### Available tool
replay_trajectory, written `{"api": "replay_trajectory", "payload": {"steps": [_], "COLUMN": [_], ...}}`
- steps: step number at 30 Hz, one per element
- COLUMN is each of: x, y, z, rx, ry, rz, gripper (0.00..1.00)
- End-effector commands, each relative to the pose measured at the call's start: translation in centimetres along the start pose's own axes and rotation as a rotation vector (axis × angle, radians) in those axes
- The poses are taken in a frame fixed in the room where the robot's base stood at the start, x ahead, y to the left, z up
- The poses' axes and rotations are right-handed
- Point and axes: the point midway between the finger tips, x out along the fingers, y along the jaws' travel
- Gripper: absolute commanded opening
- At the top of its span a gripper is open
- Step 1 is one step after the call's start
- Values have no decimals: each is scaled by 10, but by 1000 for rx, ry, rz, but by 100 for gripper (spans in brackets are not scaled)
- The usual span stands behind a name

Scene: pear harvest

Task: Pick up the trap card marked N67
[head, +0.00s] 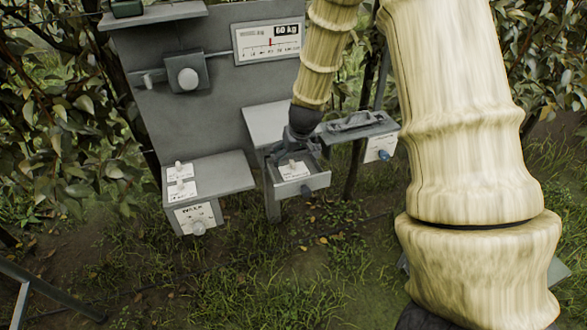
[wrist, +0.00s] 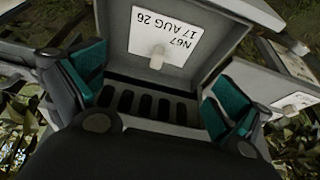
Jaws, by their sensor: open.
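The trap card N67 (wrist: 150,35) is white, reads upside down as "N67 17 AUG 26" in the wrist view, and has a small pale tab (wrist: 157,58) on it. In the head view the card (head: 293,171) lies in the grey open box in the middle (head: 317,184). My gripper (wrist: 155,92) is open, its two teal-padded fingers apart with nothing between them. The card and tab show beyond the fingertips, with no visible contact. In the head view my gripper (head: 290,154) is over the box and hides part of it.
Behind is a grey panel with a 60 kg scale (head: 268,43) and a knob (head: 188,79). Dark slots (wrist: 145,103) line the middle box. Leaves surround it.

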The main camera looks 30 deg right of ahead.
Motion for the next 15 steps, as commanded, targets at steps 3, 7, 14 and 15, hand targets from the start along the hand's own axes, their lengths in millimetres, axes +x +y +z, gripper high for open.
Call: {"api": "replay_trajectory", "payload": {"steps": [3,7,14,15], "x": [9,21,40,43], "y": [3,4,4,4], "z": [5,10,10,11], "rx": [5,4,3,2], "ry": [-3,-4,-1,-2], "rz": [0,-1,0,0], "gripper": [100,100,100,100]}}
